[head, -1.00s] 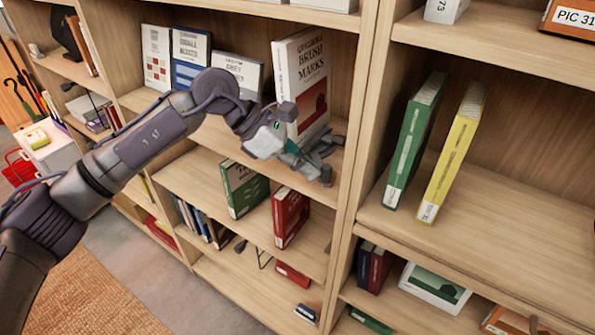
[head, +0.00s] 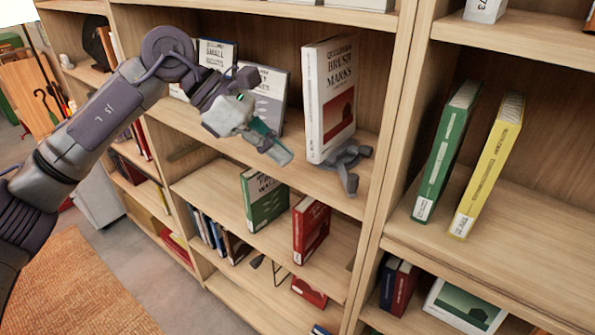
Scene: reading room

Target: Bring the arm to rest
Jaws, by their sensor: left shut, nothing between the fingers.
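My left arm comes in from the left, and its gripper (head: 280,151) hangs in front of the middle bookcase, left of the white book titled Brush Marks (head: 328,95). The gripper's fingers are shut with nothing between them. The book stands upright, cover outward, on the upper shelf (head: 200,130). A grey, angular object (head: 345,165) sits at the book's lower front corner, apart from the gripper; I cannot tell exactly what it is.
Grey-covered books (head: 268,92) stand behind the gripper. Below are a green book (head: 263,200) and a red book (head: 311,230). A bookcase upright (head: 399,130) rises at right, with leaning green (head: 445,150) and yellow (head: 487,165) books beyond. Open floor (head: 135,250) lies lower left.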

